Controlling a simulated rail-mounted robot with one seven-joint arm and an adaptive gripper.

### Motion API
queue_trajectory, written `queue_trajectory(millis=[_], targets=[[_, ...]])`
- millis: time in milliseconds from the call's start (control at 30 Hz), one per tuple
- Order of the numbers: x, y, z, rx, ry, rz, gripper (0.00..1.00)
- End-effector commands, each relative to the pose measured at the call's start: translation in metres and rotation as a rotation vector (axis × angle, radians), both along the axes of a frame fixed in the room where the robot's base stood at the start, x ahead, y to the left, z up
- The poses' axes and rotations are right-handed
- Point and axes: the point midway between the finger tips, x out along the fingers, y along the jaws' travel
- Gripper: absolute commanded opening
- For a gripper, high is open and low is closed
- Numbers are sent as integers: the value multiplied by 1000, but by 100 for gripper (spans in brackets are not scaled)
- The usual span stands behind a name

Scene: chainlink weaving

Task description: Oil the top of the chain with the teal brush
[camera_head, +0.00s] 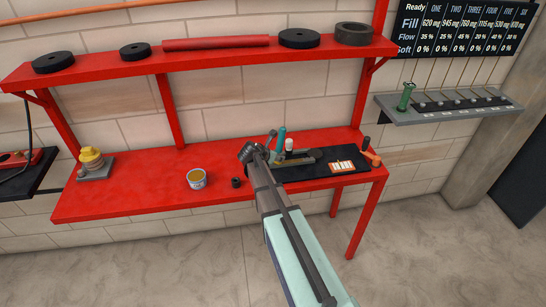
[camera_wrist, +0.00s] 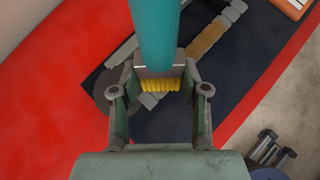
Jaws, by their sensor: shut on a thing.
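The teal brush (camera_head: 280,143) is in my gripper (camera_head: 262,147), over the black mat at the right of the red bench. In the wrist view its teal handle (camera_wrist: 155,30) runs down from the top edge to a metal ferrule and yellow bristles (camera_wrist: 160,86). The fingers of my gripper (camera_wrist: 160,92) stand on both sides of the ferrule. A long grey and tan bar (camera_head: 312,157), likely the chain piece, lies on the mat; it also shows behind the brush in the wrist view (camera_wrist: 208,38). Single links are too small to tell, and whether the bristles touch it is unclear.
The black mat (camera_head: 290,174) also holds a white and orange card (camera_head: 343,167). A white-topped container (camera_head: 289,145) stands behind the bar. An orange-handled tool (camera_head: 371,157) is at the bench's right end. An open can (camera_head: 196,179) and small black cylinder (camera_head: 236,183) stand left.

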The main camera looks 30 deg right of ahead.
Motion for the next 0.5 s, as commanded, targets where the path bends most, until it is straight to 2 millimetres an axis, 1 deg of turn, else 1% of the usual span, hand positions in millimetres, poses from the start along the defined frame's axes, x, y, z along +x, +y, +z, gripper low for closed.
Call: queue_trajectory(millis=[500], targets=[[-6,-20,0,2,3,-2,10]])
